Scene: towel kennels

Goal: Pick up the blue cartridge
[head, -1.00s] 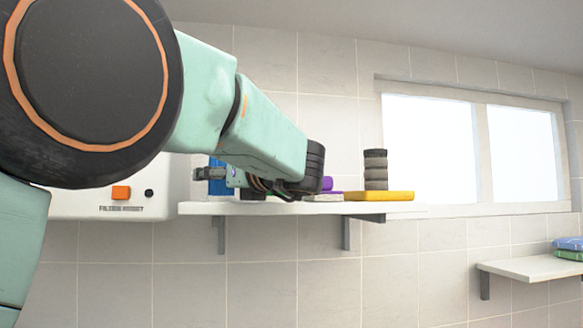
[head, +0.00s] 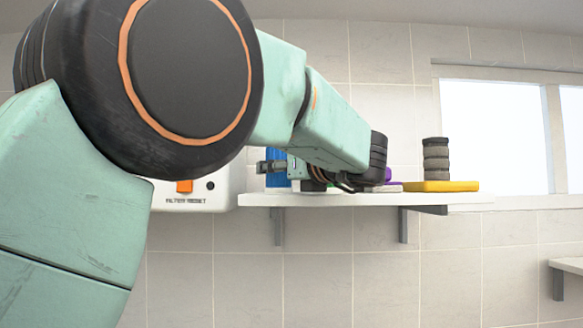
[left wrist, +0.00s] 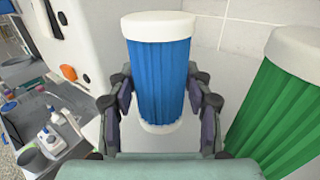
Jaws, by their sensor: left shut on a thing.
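The blue cartridge (left wrist: 160,78) is pleated, with white caps at top and bottom, and stands upright in the left wrist view. My left gripper (left wrist: 160,95) is shut on it, one finger on each side. In the head view the blue cartridge (head: 277,167) is partly hidden behind my left gripper (head: 272,166), at the left end of the white wall shelf (head: 330,200). I cannot tell whether its base touches the shelf. My right gripper is not in view.
A green pleated cartridge (left wrist: 268,125) stands close on the right in the left wrist view. A yellow block (head: 440,186) and a dark stacked cylinder (head: 436,158) are further right on the shelf. The white filter reset box (head: 200,195) is left of the shelf.

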